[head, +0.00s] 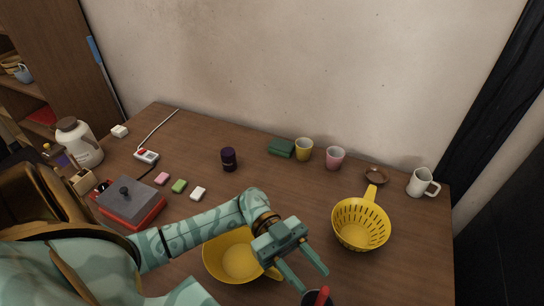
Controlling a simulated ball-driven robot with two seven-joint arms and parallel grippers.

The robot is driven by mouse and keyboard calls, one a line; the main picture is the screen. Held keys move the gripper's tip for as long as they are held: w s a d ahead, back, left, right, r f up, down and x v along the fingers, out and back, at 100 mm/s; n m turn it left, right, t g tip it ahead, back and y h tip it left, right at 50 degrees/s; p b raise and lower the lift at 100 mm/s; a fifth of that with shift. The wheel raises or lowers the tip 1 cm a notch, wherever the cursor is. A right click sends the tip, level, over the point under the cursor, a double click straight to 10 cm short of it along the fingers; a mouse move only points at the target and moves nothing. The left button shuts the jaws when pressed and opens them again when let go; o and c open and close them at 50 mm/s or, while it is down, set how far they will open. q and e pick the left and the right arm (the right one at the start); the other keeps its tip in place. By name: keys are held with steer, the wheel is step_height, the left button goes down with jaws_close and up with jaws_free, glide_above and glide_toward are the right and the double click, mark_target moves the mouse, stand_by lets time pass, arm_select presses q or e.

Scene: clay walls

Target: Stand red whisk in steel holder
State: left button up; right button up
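My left gripper (312,279) reaches in from the left, over the right edge of a yellow bowl. Its two fingers are apart, with nothing seen between them. Just below the fingertips, a red handle-like piece (322,296) sticks up at the bottom edge of the head view; it may be the red whisk. It rises from the opening of a dark, round-rimmed container (308,298), which may be the steel holder. Both are cut off by the frame edge, so I cannot tell how the red piece sits inside. My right gripper is not in view.
The yellow bowl (224,262) lies under my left wrist. A yellow colander (362,222) stands to the right. Cups (335,158), a white mug (420,182) and a dark jar (229,160) stand farther back. A red-grey box (130,203) is left. The table's middle is fairly clear.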

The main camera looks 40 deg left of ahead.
arm_select(q)
steer(key=r+b+v, duration=0.1)
steer(key=b+v, duration=0.1)
steer(key=v, duration=1.1)
steer(key=shift+a+f, duration=0.15)
steer(key=shift+f, duration=0.35)
